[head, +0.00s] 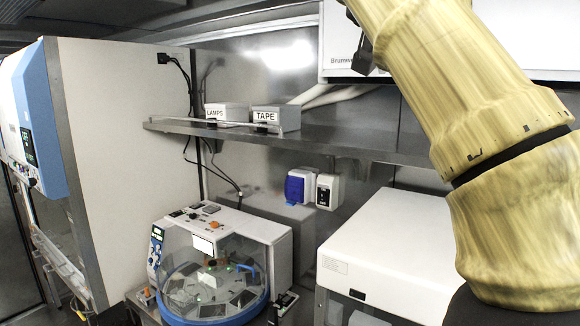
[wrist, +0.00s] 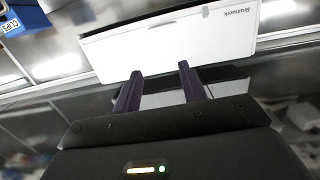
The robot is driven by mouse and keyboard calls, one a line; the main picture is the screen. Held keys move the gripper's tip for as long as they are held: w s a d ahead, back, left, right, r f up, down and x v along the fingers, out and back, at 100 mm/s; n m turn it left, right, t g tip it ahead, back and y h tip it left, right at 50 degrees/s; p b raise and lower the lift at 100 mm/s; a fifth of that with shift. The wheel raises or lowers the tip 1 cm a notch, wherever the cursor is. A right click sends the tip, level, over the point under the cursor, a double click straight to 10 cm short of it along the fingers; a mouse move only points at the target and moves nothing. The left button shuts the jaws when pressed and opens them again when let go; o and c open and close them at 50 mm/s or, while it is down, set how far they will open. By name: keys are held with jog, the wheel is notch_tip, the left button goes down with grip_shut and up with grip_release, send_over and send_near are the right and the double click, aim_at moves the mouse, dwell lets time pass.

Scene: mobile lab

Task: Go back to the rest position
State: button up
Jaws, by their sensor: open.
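My gripper (wrist: 158,85) shows in the wrist view with its two dark fingers apart and nothing between them. Beyond the fingertips is a white Brunwerk-type cabinet (wrist: 165,45), seen tilted; I cannot judge its distance. In the head view my arm crosses the upper right. My gripper itself is not visible in the head view.
A steel shelf (head: 330,142) carries boxes marked LAMPS (head: 226,112) and TAPE (head: 277,118). Below stand a clear-domed machine (head: 215,265) and a white box-shaped device (head: 390,255). A white wall cabinet (head: 345,45) hangs behind my arm. A tall white cabinet (head: 125,150) stands left.

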jog(key=w+a+f+n+t+y, duration=0.25)
jog(key=w+a+f+t, duration=0.2)
jog(key=w, duration=0.25)
jog(key=w+a+f+n+t+y, duration=0.1)
jog(key=w+a+f+n+t, duration=0.25)
jog(key=w+f, duration=0.3)
notch_tip(320, 180, down, 19)
jog(key=w+a+n+g+y, duration=0.2)
jog(key=w+n+g+y, duration=0.15)
jog(key=y, duration=0.35)
jog(key=s+d+f+g, duration=0.1)
jog(key=s+f+g, duration=0.35)
jog(key=f, duration=0.65)
jog(key=s+d+f+g, duration=0.2)
jog(key=s+f+g, duration=0.3)
jog(key=f, duration=0.7)
jog(key=s+d+f+m+g, duration=0.1)
jog(key=s+d+f+g, duration=0.15)
jog(key=s+f, duration=0.6)
jog(key=s+d+f+m+g, duration=0.15)
jog(key=s+f+g, duration=0.35)
jog(key=s, duration=0.6)
notch_tip(320, 180, down, 15)
jog(key=t+b, duration=0.1)
jog(key=b, duration=1.3)
jog(key=shift+w+d+r+h, duration=0.15)
jog(key=shift+w+d+h, duration=0.2)
jog(key=shift+w+d, duration=0.1)
